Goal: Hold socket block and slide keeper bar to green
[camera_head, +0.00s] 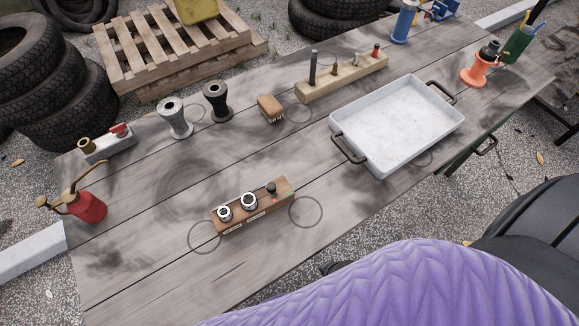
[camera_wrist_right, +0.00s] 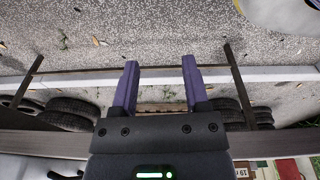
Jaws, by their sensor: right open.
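The socket block (camera_head: 238,215) is a brown wooden block lying slantwise on the near middle of the table. Two chrome sockets stand in it, with pale labels on its front face. A dark knob (camera_head: 271,188) stands at its right end, with small red and green marks beside it. I cannot make out the keeper bar clearly. My right gripper (camera_wrist_right: 160,62) is open and empty in the right wrist view, with two purple fingers apart. It is away from the block, and the head view does not show it. My left gripper is not in view.
The wooden table (camera_head: 160,240) is clear around the block. A white tray (camera_head: 390,153) stands right of it, and a red oil can (camera_head: 86,207) at the left. Behind are two spools, a brush (camera_head: 270,107) and a wooden rack (camera_head: 343,77) with upright pieces.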

